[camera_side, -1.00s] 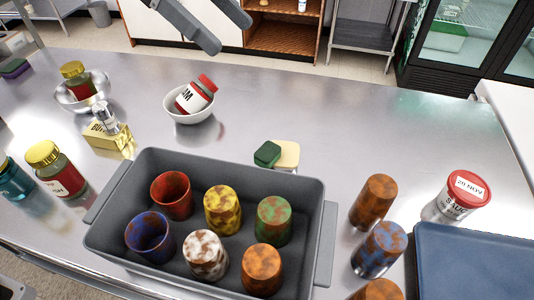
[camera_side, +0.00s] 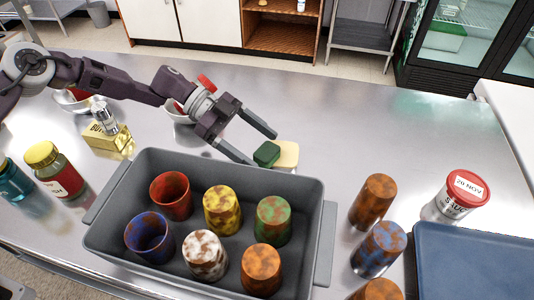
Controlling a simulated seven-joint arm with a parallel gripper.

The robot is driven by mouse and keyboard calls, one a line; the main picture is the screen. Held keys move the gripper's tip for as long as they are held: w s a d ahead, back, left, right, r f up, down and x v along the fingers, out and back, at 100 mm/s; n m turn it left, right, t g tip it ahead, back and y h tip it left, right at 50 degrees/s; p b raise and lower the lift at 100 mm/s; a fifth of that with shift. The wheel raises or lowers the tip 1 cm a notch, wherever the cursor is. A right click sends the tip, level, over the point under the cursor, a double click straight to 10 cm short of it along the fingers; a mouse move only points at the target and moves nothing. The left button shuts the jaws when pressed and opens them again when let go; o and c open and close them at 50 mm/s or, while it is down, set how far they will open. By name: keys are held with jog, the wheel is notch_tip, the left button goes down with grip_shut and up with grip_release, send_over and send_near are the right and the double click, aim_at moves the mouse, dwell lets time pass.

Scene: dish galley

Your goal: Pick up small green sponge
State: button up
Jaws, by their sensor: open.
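A small green sponge (camera_side: 267,153) lies on the steel counter just behind the grey bin. A pale yellow block (camera_side: 286,154), perhaps another sponge, lies against its right side. My gripper (camera_side: 263,149) is open and low over the counter, reaching in from the left. Its two fingers point toward the green sponge, one tip behind it and the other near its left front side. I cannot tell whether either finger touches it.
The grey bin (camera_side: 329,243) holds several mottled cups, close in front of the sponge. More cups (camera_side: 373,201), a sauce tub (camera_side: 462,196) and a blue tray (camera_side: 475,262) are at right. A white bowl (camera_side: 178,117) is partly hidden behind my arm. Counter behind the sponge is clear.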

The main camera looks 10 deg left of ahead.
aim_at(282, 153)
jog(key=x, duration=0.3)
jog(key=shift+r, duration=0.1)
jog(key=shift+c, duration=0.4)
jog(key=c, duration=1.5)
notch_tip(282, 153, up, 9)
jog(key=shift+f, duration=0.1)
jog(key=shift+c, duration=0.2)
jog(key=w+d+n+t, duration=0.1)
jog(key=w+d+r+n+t, duration=0.1)
jog(key=shift+d+r+n+t, duration=0.1)
jog(key=shift+d+n+t, duration=0.05)
jog(key=shift+n+t, duration=0.25)
jog(key=shift+w+d+n+t, duration=0.2)
jog(key=shift+w+n+t, duration=0.05)
jog(key=shift+n+t, duration=0.15)
jog(key=shift+t, duration=0.4)
jog(key=f, duration=0.9)
jog(key=shift+w+d+f, duration=0.1)
jog(key=shift+w+f, duration=0.15)
jog(key=shift+f, duration=0.1)
